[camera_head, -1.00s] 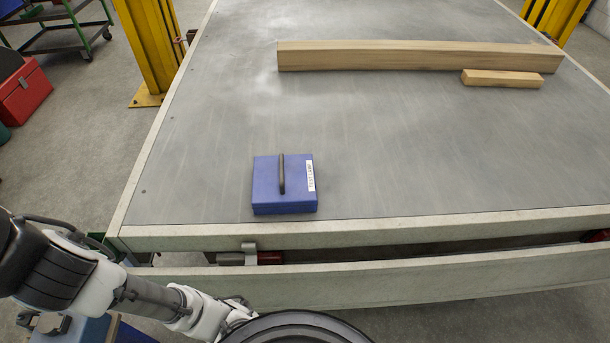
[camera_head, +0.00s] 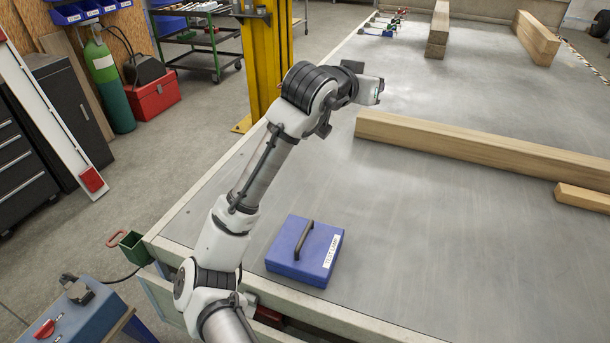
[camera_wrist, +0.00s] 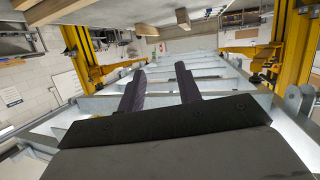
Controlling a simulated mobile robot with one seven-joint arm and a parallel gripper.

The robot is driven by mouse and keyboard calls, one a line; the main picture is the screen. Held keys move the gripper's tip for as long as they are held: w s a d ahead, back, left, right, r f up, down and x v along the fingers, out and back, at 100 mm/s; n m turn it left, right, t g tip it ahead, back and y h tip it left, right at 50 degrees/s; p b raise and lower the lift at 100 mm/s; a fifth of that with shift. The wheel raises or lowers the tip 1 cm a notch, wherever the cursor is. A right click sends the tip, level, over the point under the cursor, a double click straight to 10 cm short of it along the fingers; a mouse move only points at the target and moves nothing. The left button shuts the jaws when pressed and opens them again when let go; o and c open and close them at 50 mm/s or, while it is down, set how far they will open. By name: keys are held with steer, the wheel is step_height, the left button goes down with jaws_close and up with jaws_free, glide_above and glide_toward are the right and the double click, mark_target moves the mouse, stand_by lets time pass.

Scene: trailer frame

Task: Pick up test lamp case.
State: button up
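The test lamp case (camera_head: 288,264) is a flat blue box with a dark handle on top and a white label reading "TEST LAMP". It lies on the grey trailer deck (camera_head: 420,230) near the front left corner, just right of my arm in the head view. My gripper (camera_wrist: 158,80) shows two dark fingers spread apart with nothing between them in the wrist view. In the head view, my arm's end is raised above the deck, beyond and to the right of the case, not touching it. The case does not show in the wrist view.
A long wooden beam (camera_head: 470,145) and a short block (camera_head: 582,197) lie on the deck right of the case. A yellow post (camera_head: 262,55) stands at the left deck edge. A green bin (camera_head: 135,247) is at the front corner. Deck around the case is clear.

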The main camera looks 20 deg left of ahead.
step_height(320, 180, down, 9)
steer(key=g+y, duration=0.1)
steer(key=g, duration=0.3)
steer(key=n+g+y, duration=0.2)
steer(key=g+y, duration=0.1)
steer(key=g, duration=0.7)
glide_above(305, 233)
step_height(305, 233, down, 15)
step_height(305, 233, down, 8)
steer(key=shift+s+f+p, duration=0.1)
steer(key=shift+f+p, duration=0.1)
steer(key=shift+p, duration=1)
steer(key=shift+f+p, duration=1.15)
steer(key=shift+f, duration=1.7)
jaws_close()
